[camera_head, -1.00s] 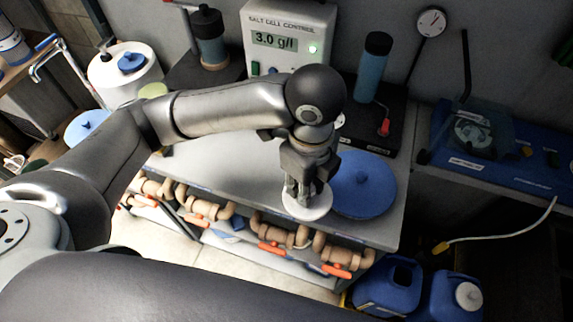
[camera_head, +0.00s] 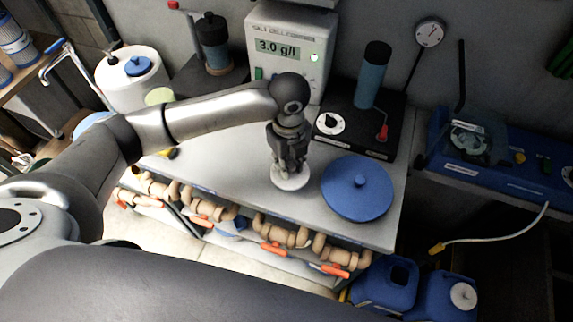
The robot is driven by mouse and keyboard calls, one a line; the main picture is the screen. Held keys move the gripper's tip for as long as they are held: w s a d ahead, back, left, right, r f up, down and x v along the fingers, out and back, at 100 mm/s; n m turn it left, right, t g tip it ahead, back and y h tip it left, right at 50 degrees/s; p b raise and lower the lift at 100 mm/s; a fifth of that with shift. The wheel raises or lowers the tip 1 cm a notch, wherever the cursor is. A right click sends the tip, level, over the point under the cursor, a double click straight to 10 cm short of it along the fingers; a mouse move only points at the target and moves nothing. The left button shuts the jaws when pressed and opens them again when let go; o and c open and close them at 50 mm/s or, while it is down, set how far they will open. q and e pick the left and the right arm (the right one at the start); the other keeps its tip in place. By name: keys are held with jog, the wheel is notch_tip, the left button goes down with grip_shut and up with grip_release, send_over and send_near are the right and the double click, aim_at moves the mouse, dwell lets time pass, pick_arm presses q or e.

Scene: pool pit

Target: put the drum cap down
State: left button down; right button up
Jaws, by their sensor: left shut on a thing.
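The white round drum cap (camera_head: 290,180) is at the fingertips of my left gripper (camera_head: 288,167), over the front part of the grey bench top (camera_head: 222,166). The gripper points down and is shut on the cap, hiding its middle. The cap lies about flat, at or just above the bench surface; I cannot tell whether it touches. My right gripper is out of view.
A large blue lid (camera_head: 357,188) lies on the bench to the right of the cap, apart from it. A black stand with a blue cylinder (camera_head: 371,82) and the salt cell control box (camera_head: 287,48) stand behind. Pipes with orange-handled valves (camera_head: 273,249) run below the bench front.

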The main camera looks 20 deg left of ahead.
pick_arm(q)
jog(key=shift+w+a+f, duration=0.15)
jog(key=shift+f, duration=0.1)
jog(key=f, duration=0.1)
jog(key=f+p, duration=0.1)
jog(key=f, duration=0.1)
jog(key=shift+w+a, duration=0.2)
jog(key=shift+a, duration=0.05)
jog(key=shift+f, duration=0.45)
jog(key=shift+f, duration=0.1)
jog(key=c, duration=1.3)
grip_release()
jog(key=shift+o, duration=0.2)
notch_tip(320, 180, up, 12)
jog(key=b, duration=0.2)
